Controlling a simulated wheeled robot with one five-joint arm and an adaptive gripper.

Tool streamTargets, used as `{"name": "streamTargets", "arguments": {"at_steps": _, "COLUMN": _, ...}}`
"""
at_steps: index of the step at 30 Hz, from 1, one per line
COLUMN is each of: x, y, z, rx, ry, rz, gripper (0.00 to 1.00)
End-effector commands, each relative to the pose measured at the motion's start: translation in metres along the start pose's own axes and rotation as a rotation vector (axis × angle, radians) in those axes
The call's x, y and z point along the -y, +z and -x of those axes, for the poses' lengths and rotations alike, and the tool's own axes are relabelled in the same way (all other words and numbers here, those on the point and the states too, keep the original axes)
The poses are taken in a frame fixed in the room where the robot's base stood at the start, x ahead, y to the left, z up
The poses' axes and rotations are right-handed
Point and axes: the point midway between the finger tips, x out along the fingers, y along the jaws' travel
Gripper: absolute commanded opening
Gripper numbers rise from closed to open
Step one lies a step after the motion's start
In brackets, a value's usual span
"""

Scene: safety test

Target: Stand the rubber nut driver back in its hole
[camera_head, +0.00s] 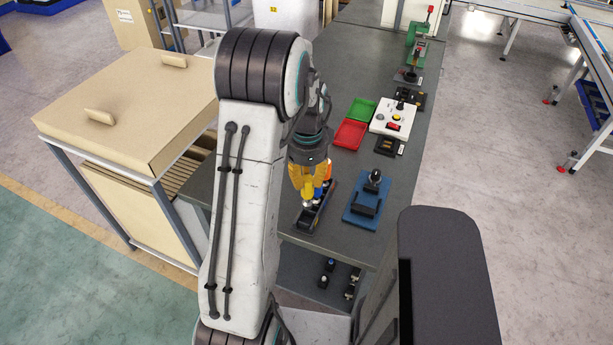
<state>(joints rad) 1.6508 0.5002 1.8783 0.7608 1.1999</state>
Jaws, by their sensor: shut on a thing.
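My yellow gripper (307,197) points down over a long dark rack (309,218) on the grey workbench, at the middle of the view. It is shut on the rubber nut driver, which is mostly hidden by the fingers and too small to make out. Orange and blue parts (327,174) show just right of the gripper; I cannot tell which are handles of tools standing in the rack. The holes of the rack are hidden, and I cannot tell whether the driver's tip is in one.
A blue plate with a black-knobbed device (361,205) stands right of the rack. Behind are a red tray (350,134), a green tray (362,109) and a white button box (395,119). A beige lidded box (130,115) stands left of the bench.

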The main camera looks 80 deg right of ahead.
Motion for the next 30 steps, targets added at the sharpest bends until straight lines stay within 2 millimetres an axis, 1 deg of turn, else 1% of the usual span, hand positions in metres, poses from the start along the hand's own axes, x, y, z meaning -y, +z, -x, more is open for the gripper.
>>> {"name": "streamTargets", "arguments": {"at_steps": 8, "x": 0.000, "y": 0.000, "z": -0.008, "rx": 0.000, "ry": -0.001, "rz": -0.012, "gripper": 0.00}}
{"name": "streamTargets", "arguments": {"at_steps": 14, "x": 0.000, "y": 0.000, "z": -0.020, "rx": 0.000, "ry": -0.001, "rz": -0.011, "gripper": 0.00}}
{"name": "streamTargets", "arguments": {"at_steps": 24, "x": 0.000, "y": 0.000, "z": -0.046, "rx": 0.000, "ry": -0.001, "rz": -0.011, "gripper": 0.00}}
{"name": "streamTargets", "arguments": {"at_steps": 30, "x": 0.000, "y": 0.000, "z": -0.054, "rx": 0.000, "ry": -0.001, "rz": -0.010, "gripper": 0.00}}
